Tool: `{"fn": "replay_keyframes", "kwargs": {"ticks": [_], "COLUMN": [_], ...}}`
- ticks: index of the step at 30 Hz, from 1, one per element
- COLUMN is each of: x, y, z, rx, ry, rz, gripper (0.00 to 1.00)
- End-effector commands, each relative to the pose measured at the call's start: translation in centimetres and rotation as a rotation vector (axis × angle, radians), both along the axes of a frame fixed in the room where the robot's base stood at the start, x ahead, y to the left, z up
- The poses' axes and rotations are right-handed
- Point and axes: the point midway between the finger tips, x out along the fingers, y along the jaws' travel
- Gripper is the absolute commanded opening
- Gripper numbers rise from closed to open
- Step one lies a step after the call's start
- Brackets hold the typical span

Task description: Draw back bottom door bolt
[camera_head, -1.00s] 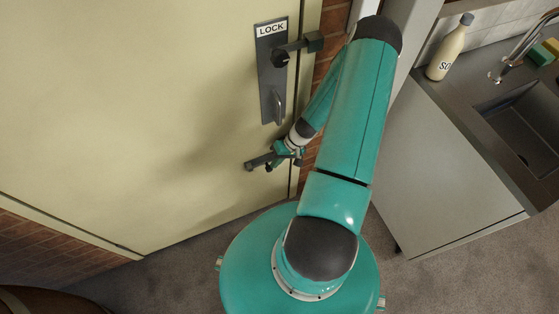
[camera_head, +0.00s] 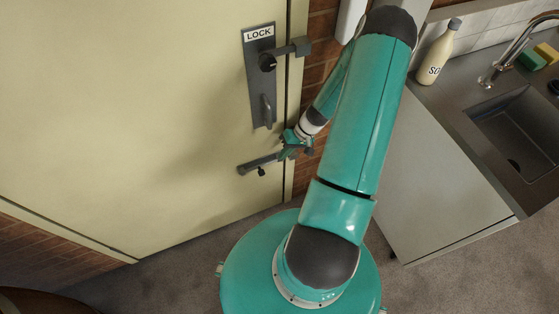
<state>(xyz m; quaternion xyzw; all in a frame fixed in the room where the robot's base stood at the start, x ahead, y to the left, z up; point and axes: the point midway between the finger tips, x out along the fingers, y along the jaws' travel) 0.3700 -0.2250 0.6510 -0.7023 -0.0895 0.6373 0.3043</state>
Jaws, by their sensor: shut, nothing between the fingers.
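The bottom door bolt (camera_head: 258,164) is a dark grey bar low on the cream door (camera_head: 140,110), with a small dark knob (camera_head: 261,171) hanging beneath it. Its right end at the door edge is hidden behind my gripper, so I cannot tell whether it sits in a keeper. My teal gripper (camera_head: 288,147) is shut and empty at the door's right edge, right of the knob and apart from it. I cannot tell whether it touches the bar's right end.
A dark plate labelled LOCK (camera_head: 259,75) with a handle is above the bolt, and an upper bar (camera_head: 292,49) reaches past the door edge. A grey cabinet (camera_head: 430,175) with a sink (camera_head: 520,130) and a bottle (camera_head: 438,55) stands at right. Carpet (camera_head: 175,270) shows below the door.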

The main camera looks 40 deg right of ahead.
Motion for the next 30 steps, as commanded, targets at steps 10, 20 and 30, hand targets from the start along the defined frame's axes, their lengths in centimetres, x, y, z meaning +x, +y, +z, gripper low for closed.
{"fn": "replay_keyframes", "kwargs": {"ticks": [10,20,30], "x": [-0.6,-0.8,-0.9], "y": [-2.5,-2.7,-2.7], "z": [4.2,4.4,4.4], "rx": [-0.001,0.000,0.000], "ry": [0.000,0.000,0.000], "rz": [0.001,0.000,0.000], "gripper": [0.00,0.00,0.00]}}
